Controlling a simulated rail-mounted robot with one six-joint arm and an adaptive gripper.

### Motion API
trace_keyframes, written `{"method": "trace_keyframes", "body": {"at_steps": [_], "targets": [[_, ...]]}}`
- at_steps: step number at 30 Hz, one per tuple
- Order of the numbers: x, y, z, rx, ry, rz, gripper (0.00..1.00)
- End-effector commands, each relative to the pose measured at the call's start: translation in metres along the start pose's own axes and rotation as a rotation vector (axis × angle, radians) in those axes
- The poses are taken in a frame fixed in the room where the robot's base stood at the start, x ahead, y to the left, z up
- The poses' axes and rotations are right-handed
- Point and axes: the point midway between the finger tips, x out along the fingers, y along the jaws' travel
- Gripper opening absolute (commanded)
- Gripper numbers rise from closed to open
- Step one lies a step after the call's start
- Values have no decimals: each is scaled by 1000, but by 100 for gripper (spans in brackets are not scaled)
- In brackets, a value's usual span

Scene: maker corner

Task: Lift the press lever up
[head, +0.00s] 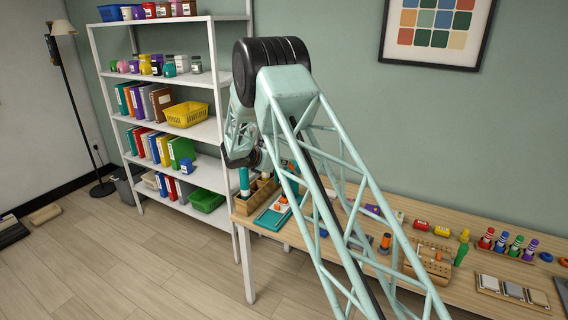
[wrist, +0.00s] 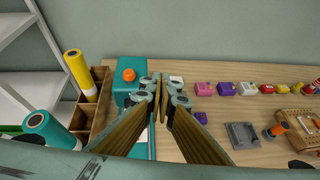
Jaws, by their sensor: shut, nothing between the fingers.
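The press is a teal machine (wrist: 124,65) on the wooden table, just left of my gripper in the wrist view, with a round orange knob (wrist: 128,75) on it. In the head view its teal base (head: 270,219) and some orange show beside my arm; the rest is covered. I cannot make out the lever's full shape or angle. My gripper (wrist: 161,78) is shut and empty, its fingertips together to the right of the orange knob. It looks apart from the knob. The fingers cover part of the press.
A wooden box (wrist: 101,122) with a yellow roll (wrist: 80,75) and a teal roll (wrist: 45,128) stands left of the press. A white shelf (head: 205,132) is beyond it.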

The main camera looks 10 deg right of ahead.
Motion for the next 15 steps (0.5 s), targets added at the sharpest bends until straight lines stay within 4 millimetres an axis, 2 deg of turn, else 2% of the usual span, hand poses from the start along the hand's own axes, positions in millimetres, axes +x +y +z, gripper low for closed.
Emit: {"method": "trace_keyframes", "body": {"at_steps": [8,15], "targets": [[-2,-1,-5,-1,1,-2,0],[-13,-3,-15,0,0,-2,0]]}}
